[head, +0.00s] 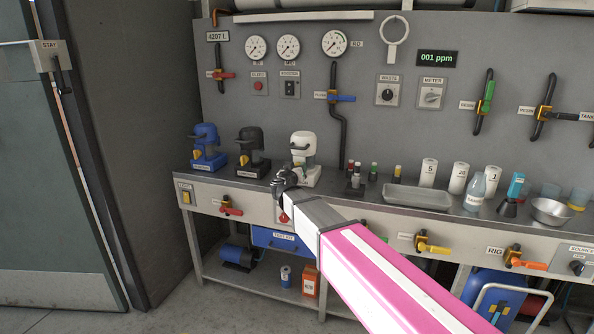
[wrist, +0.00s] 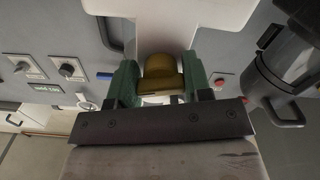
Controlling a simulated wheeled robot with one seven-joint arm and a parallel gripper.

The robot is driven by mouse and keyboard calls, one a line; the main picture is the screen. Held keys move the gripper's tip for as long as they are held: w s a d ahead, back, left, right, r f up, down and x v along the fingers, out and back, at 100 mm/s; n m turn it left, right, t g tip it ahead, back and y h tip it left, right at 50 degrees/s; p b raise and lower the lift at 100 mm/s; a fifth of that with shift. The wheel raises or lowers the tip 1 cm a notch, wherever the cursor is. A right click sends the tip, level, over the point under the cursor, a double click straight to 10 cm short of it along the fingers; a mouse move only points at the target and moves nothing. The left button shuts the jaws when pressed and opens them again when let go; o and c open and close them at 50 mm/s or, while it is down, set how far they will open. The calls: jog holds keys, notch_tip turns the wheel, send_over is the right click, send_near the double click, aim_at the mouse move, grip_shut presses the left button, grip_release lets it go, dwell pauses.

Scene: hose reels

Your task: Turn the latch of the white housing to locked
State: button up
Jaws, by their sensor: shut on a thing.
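My gripper (head: 286,180) is in front of the housing's lower part. In the wrist view my gripper (wrist: 158,82) has a green pad on each side of the brass-coloured latch (wrist: 161,72), shut on it. The latch's marks for locked or unlocked cannot be read. My gripper and arm partly hide the housing's lower front in the head view.
A black housing (head: 251,150) and a blue housing (head: 206,146) stand close by on the left. Small bottles (head: 355,178) and a metal tray (head: 417,198) are on the right. The wall panel (head: 390,60) with gauges and valves is behind.

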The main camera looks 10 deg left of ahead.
jog(key=n, duration=0.7)
jog(key=shift+d, duration=0.1)
jog(key=n, duration=0.4)
jog(key=shift+r, duration=0.1)
jog(key=shift+n, duration=1.9)
jog(key=o, duration=0.9)
jog(key=shift+r, duration=0.1)
jog(key=shift+s, duration=0.1)
jog(key=s, duration=1)
jog(key=shift+s+a, duration=0.35)
jog(key=shift+a, duration=0.05)
